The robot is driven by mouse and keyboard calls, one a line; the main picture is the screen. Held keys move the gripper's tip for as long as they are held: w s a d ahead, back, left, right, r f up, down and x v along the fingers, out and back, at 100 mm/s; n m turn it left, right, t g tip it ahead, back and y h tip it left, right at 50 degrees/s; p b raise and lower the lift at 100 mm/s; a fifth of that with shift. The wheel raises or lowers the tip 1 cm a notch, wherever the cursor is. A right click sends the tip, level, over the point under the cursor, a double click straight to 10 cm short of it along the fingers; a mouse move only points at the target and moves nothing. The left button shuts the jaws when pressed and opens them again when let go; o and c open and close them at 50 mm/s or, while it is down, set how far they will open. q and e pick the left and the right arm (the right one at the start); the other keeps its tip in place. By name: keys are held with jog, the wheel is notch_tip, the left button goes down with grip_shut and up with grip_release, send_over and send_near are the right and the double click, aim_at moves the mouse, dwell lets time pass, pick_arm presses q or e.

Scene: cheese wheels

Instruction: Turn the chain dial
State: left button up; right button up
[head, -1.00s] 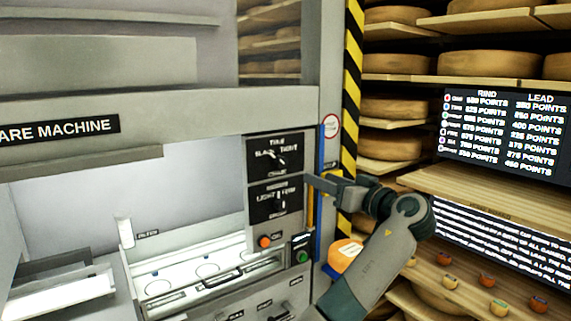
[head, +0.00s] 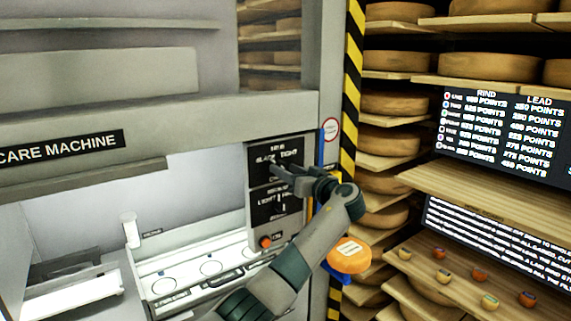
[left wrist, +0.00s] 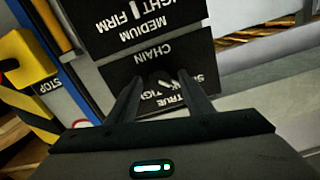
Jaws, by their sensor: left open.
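The chain dial panel (head: 275,154) is the upper black plate on the machine's front, marked slack, true, tight and chain. It also shows upside down in the left wrist view (left wrist: 160,62). My left gripper (head: 278,177) is open in front of this panel. In the left wrist view its fingertips (left wrist: 166,80) reach over the panel just beside the word chain. A dark shape between them seems to be the dial knob, mostly hidden, so I cannot read its setting or tell if the fingers touch it. My right gripper is not in view.
Below is a second dial panel (head: 268,205), marked light and firm, partly behind my arm. An orange button (head: 265,242) sits under it. Shelves of cheese wheels (head: 392,103) and a points screen (head: 500,135) stand at the right.

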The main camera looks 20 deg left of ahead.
pick_arm(q)
jog(key=shift+w+a, duration=0.3)
jog(key=shift+a, duration=0.1)
jog(key=c, duration=1)
